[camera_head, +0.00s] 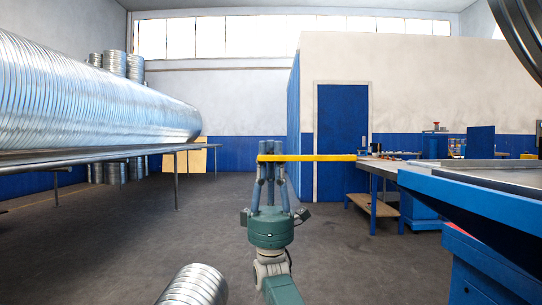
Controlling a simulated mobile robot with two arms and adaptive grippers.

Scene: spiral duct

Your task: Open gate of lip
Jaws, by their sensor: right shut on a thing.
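A thin yellow bar (325,158), which looks like the gate, lies level in the middle of the head view. My right gripper (270,160) points up from the bottom centre, with its blue-grey fingers shut on the bar's left end. The bar reaches right from the fingers towards the blue-framed work table (385,167). Whether its far end joins anything there cannot be told. The lip cannot be clearly made out. My left gripper is not in view.
A large spiral duct (90,95) lies on a long rack (100,155) at the left. Another metal duct piece (195,285) shows at the bottom. A blue machine (480,205) fills the right side. The grey floor (130,240) at left centre is clear.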

